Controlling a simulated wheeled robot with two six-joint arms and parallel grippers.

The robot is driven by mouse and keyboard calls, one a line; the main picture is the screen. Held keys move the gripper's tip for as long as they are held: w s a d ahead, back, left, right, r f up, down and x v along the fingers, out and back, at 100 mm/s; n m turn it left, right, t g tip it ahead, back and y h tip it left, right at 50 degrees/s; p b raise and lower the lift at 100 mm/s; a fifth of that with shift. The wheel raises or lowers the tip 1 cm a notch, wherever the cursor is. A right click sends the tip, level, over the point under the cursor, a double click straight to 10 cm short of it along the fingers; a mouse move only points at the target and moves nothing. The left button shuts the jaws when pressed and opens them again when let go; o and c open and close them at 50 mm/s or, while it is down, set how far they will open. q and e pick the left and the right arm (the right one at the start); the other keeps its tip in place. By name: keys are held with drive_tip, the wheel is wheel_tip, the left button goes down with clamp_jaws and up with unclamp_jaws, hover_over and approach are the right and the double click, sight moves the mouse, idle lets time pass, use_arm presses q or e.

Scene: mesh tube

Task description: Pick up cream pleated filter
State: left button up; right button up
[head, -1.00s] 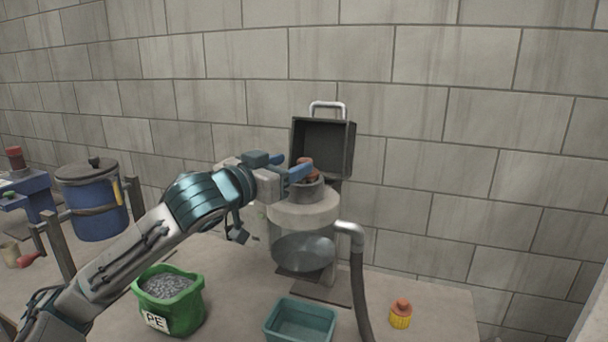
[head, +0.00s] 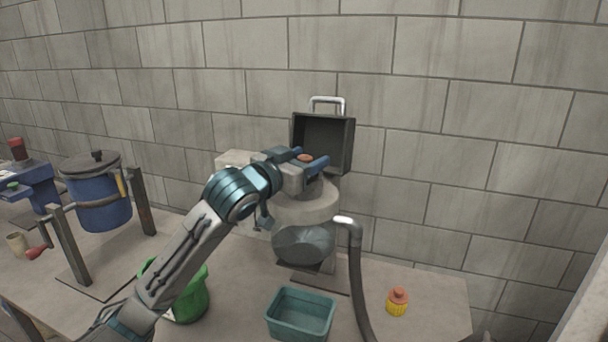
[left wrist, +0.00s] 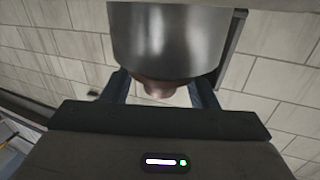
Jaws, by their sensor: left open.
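No cream pleated body shows clearly in either view. An orange-brown cap (head: 305,157) stands at the top of the machine's grey collar (head: 315,188); what is below the cap is hidden. In the left wrist view the cap (left wrist: 163,88) shows at the end of a shiny metal cylinder (left wrist: 165,40). My left gripper (head: 303,160) is open, with one blue finger on each side of the cap. I cannot tell whether the fingers touch it. My right gripper is not in view.
An open dark box lid (head: 330,145) stands just behind the gripper. A grey hose (head: 357,285) runs down at right. A teal tray (head: 300,314), a green bucket (head: 192,300) and a yellow ridged piece with orange top (head: 398,303) are on the table. A blue drum (head: 100,205) stands left.

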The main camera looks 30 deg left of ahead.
use_arm(q)
drive_tip(key=c, duration=1)
drive_tip(key=shift+c, duration=0.4)
